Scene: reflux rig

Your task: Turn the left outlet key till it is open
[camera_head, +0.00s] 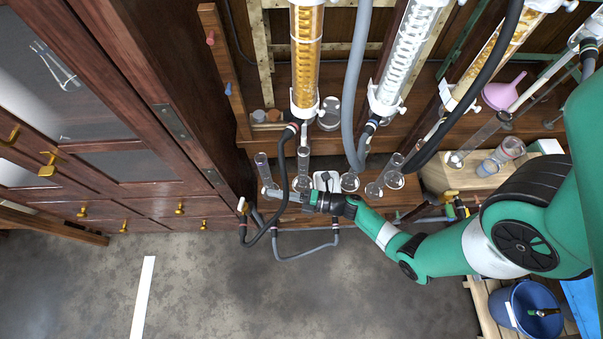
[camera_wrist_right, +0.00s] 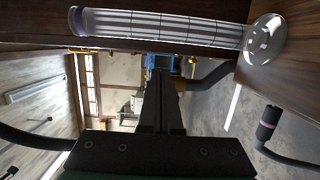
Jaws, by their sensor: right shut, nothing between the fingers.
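A small white key (camera_head: 241,205) sits at the left end of the bench, beside the dark hose near the drawers; I take it for the left outlet key, but it is too small to tell whether it is open. My right gripper (camera_head: 268,192) reaches in from the right, to the right of the key and apart from it. It is shut and empty. My left gripper is not in view.
A glass measuring cylinder (camera_head: 262,167) stands close behind the gripper, and a cylinder also shows in the wrist view (camera_wrist_right: 160,24). A dark hose (camera_head: 281,180) loops near the gripper. The floor (camera_head: 220,285) in front is mostly clear.

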